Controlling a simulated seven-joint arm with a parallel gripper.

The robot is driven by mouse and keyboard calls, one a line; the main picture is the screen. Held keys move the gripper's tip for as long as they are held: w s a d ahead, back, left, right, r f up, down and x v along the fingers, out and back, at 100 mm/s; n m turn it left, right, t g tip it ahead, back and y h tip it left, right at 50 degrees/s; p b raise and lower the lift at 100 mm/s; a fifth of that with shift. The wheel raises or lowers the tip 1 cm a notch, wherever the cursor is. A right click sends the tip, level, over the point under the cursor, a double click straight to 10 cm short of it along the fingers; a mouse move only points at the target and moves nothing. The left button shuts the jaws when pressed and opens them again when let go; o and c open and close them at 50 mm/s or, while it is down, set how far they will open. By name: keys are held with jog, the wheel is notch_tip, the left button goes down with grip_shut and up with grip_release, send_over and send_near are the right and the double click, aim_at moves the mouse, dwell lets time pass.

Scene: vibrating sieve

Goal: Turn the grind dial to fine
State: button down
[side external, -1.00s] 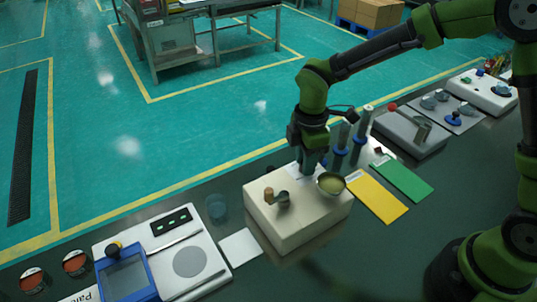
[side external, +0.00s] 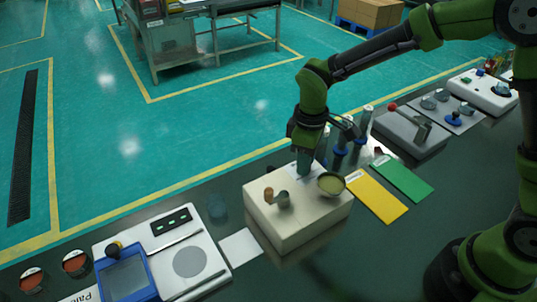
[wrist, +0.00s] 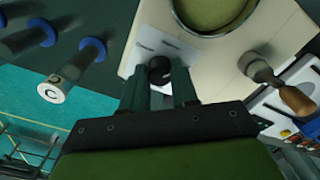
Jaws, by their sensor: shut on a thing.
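The grind dial (wrist: 159,70) is a small black knob with a pale mark, on the cream box (side external: 290,230). In the wrist view it sits between the two fingertips of my gripper (wrist: 160,78), which is shut on it.
A round bowl with greenish contents (side external: 331,184) is close to my gripper on the right. A brown-knobbed crank (side external: 270,196) stands on the box's left. Blue-collared cylinders (side external: 340,150) stand behind. Yellow (side external: 377,197) and green (side external: 403,177) mats lie right; a white scale (side external: 190,262) sits left.

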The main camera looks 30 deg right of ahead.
jog(key=shift+m, duration=2)
jog(key=c, duration=0.9)
grip_release()
jog(key=shift+o, duration=0.2)
jog(key=shift+r, duration=0.15)
notch_tip(320, 180, up, 17)
jog(key=s+d+m+t+y, duration=0.1)
jog(key=s+d+m+t, duration=0.2)
jog(key=s+d, duration=0.2)
jog(key=s+d+m+t+y, duration=0.1)
jog(key=s+d+m+t, duration=0.3)
jog(key=s, duration=0.6)
jog(key=shift+s+d+f, duration=0.3)
jog(key=shift+d, duration=0.6)
